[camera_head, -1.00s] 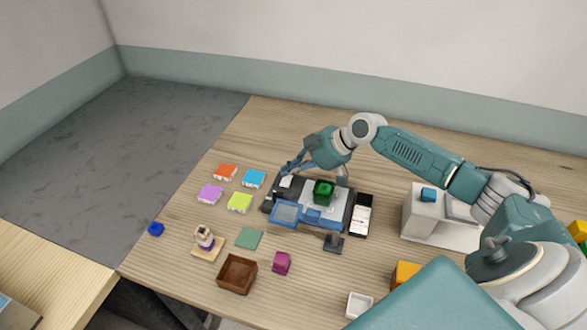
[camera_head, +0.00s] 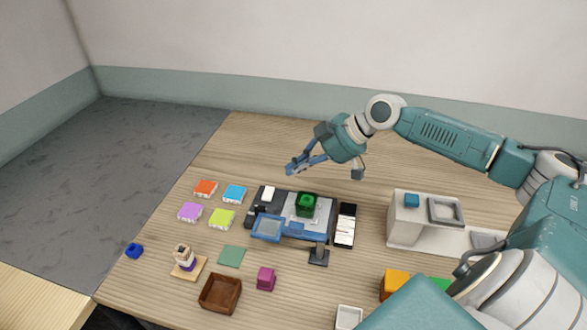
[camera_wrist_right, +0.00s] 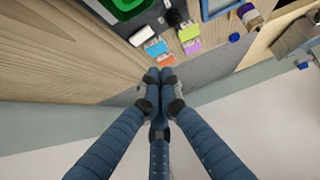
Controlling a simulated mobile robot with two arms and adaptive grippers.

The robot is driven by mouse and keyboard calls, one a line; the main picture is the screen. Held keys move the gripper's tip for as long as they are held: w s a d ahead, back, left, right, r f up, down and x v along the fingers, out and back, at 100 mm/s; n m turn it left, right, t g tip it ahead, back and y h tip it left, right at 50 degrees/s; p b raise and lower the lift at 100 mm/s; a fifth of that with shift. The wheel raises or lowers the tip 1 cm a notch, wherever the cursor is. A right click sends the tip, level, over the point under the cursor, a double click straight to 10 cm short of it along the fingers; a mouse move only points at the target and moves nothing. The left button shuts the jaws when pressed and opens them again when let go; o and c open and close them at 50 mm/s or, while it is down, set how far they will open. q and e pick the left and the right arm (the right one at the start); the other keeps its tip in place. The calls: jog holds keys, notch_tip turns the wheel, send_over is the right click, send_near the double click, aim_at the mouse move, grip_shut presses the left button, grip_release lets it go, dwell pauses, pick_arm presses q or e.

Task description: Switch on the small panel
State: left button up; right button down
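A dark device base (camera_head: 254,210) stands on the table, with a blue-framed small panel (camera_head: 267,228) at its front left. The panel's face is pale grey-blue; I cannot tell whether it is lit. A small white piece (camera_head: 268,193), perhaps a switch, sits at the base's back left; its position is too small to read. A green block (camera_head: 307,203) stands on the base's light plate. My right gripper (camera_head: 290,169) is above and behind the base, apart from it. In the right wrist view its fingertips (camera_wrist_right: 160,75) are together with nothing between them. My left gripper is not in view.
Red, blue, purple and lime blocks (camera_head: 221,218) lie left of the base. A black-and-white slab (camera_head: 345,226) lies right of it, and a white stand (camera_head: 404,229) is farther right. A brown tray (camera_head: 219,292) and magenta block (camera_head: 265,279) are in front. The table behind is clear.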

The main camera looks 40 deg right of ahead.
jog(key=shift+w+d+r+n+t+h, duration=0.3)
jog(key=shift+d+r+t+h, duration=0.05)
jog(key=shift+t+h, duration=0.05)
jog(key=p, duration=0.3)
send_over(268, 194)
jog(key=s+d, duration=0.1)
notch_tip(268, 194, down, 6)
jog(key=shift+s+f, duration=0.1)
jog(key=shift+f, duration=0.1)
jog(key=f, duration=0.1)
jog(key=f+p, duration=0.1)
jog(key=f, duration=0.1)
jog(key=shift+w+d+f, duration=0.1)
jog(key=shift+w+f, duration=0.1)
jog(key=shift+f, duration=0.1)
jog(key=shift+d+f, duration=0.15)
jog(key=shift+f, duration=0.35)
